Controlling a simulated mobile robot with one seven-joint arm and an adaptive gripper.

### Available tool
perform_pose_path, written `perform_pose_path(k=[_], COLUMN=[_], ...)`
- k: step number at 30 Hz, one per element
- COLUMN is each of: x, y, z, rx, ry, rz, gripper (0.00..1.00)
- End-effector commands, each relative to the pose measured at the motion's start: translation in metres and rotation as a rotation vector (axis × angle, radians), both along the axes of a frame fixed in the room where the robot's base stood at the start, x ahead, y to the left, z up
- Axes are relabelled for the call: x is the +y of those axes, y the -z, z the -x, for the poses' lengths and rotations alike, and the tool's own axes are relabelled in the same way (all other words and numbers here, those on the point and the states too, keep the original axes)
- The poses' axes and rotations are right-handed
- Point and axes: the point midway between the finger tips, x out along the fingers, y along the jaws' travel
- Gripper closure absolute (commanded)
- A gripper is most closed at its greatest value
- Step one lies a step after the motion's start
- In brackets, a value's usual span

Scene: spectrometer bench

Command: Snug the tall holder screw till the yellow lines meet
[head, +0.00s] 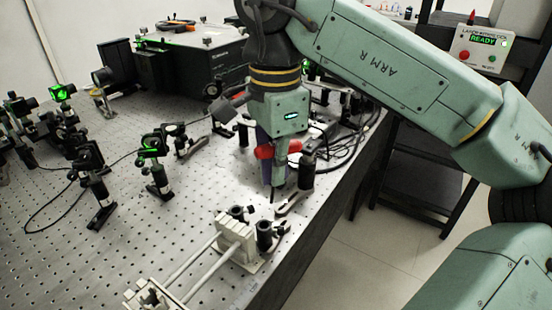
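My gripper (275,172) points down over the front right part of the bench. It looks shut on a red-handled tool (264,152), whose red shows on both sides of a finger. A thin dark shaft (272,195) points down below the fingers; whether its tip touches anything is unclear. A tall black post holder (307,174) stands just right of my gripper. Shorter black holders (264,236) stand by a beige block, below the gripper in the picture. The holder screw and the yellow lines are too small or hidden to make out.
The perforated bench (215,178) has optic mounts (95,180) with green light at left and a black instrument box (190,65) behind. Cables (345,135) lie right of my gripper. A beige railed fixture (190,262) lies in front. A panel (483,48) reads READY.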

Motion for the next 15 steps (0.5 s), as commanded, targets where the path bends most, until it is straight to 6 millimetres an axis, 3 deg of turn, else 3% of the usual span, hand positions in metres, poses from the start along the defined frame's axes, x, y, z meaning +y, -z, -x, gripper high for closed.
perform_pose_path(k=[12,15], x=[0.001,0.0], y=[-0.001,0.01], z=[0.001,0.001], rx=[0.007,0.008], ry=[-0.027,-0.028], rz=[0.095,0.104], gripper=[1.0,1.0])
